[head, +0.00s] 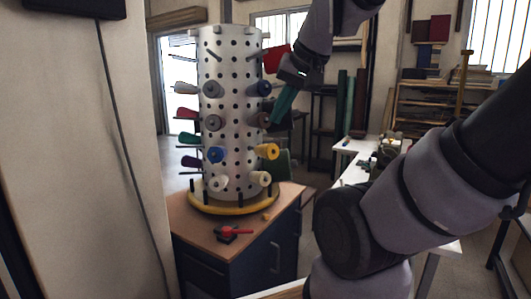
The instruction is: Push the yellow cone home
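The yellow cone (268,151) sticks out from the lower right of an upright silver perforated drum (230,130), its wide end facing right and toward me. How deep it sits on its peg cannot be told. My gripper (290,76) is above and to the right of the yellow cone, apart from it, near the drum's upper right side. Its fingertips are small and dark against a red cone (277,57) and a teal cone (284,103), so whether it is open, shut or touching either cone is unclear.
The drum's yellow ring base (232,209) stands on a wooden-topped cabinet (195,229). Cones of several colours surround the drum, including a blue one (215,154) and a cream one (260,178). A red-handled item (235,231) lies in front. A wall (85,150) is close at left.

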